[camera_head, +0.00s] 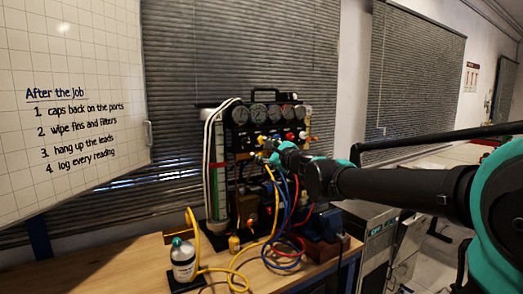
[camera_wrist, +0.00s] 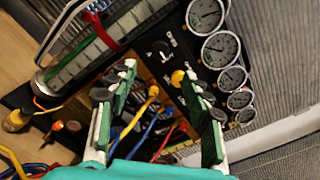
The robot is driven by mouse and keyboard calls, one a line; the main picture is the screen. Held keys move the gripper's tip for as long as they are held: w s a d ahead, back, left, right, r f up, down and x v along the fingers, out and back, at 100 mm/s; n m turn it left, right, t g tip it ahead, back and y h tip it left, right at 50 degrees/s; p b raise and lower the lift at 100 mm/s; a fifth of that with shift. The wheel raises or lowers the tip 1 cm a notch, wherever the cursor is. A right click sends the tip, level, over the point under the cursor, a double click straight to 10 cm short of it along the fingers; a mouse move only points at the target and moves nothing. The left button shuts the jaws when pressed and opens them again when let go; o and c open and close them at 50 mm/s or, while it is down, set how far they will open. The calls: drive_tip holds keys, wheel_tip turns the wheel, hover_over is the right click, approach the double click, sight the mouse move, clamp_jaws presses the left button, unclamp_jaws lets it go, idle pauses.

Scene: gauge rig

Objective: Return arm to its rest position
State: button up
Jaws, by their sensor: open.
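My arm (camera_head: 410,185) reaches in from the right of the head view, and my gripper (camera_head: 270,150) is at the front of the gauge rig (camera_head: 250,185). In the wrist view my gripper (camera_wrist: 160,85) is open, its two green-and-white fingers spread apart. Nothing is held between them. Behind the gap show the rig's panel, a yellow knob (camera_wrist: 178,77) and yellow, blue and red hoses. Whether a fingertip touches the rig I cannot tell. A row of round gauges (camera_wrist: 221,48) lies to the right of the fingers.
The rig stands on a wooden table (camera_head: 110,270) with a bottle (camera_head: 183,262) and looped yellow hose (camera_head: 240,272) in front. A blue vise (camera_head: 322,225) sits right of the hoses. A whiteboard (camera_head: 75,60) is at left. Open room lies above the arm.

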drive_tip(key=shift+f, duration=0.1)
drive_tip(key=s+d+f+n+g+h, duration=0.1)
drive_tip(key=s+d+f+n+g, duration=0.1)
drive_tip(key=s+f+n, duration=0.5)
drive_tip(key=s+d+f+n+g+h, duration=0.1)
drive_tip(key=s+d+f+n+g, duration=0.15)
drive_tip(key=f, duration=0.85)
drive_tip(key=s+d+f+n+g+h, duration=0.1)
drive_tip(key=s+d+f+n+g, duration=0.15)
drive_tip(key=s+f+n, duration=0.4)
drive_tip(key=s+d+f+n+g+h, duration=0.2)
drive_tip(key=s+d+f, duration=0.4)
drive_tip(key=f, duration=0.3)
drive_tip(key=s+d+f+n+g+h, duration=0.1)
drive_tip(key=s+d+f+n+h, duration=0.1)
drive_tip(key=s+d+f+h, duration=0.3)
drive_tip(key=s+d+f, duration=0.1)
drive_tip(key=d+f, duration=0.3)
drive_tip(key=shift+s+d+g, duration=0.25)
drive_tip(key=shift+d+g, duration=0.05)
drive_tip(key=shift+g, duration=0.1)
drive_tip(key=shift+a, duration=0.15)
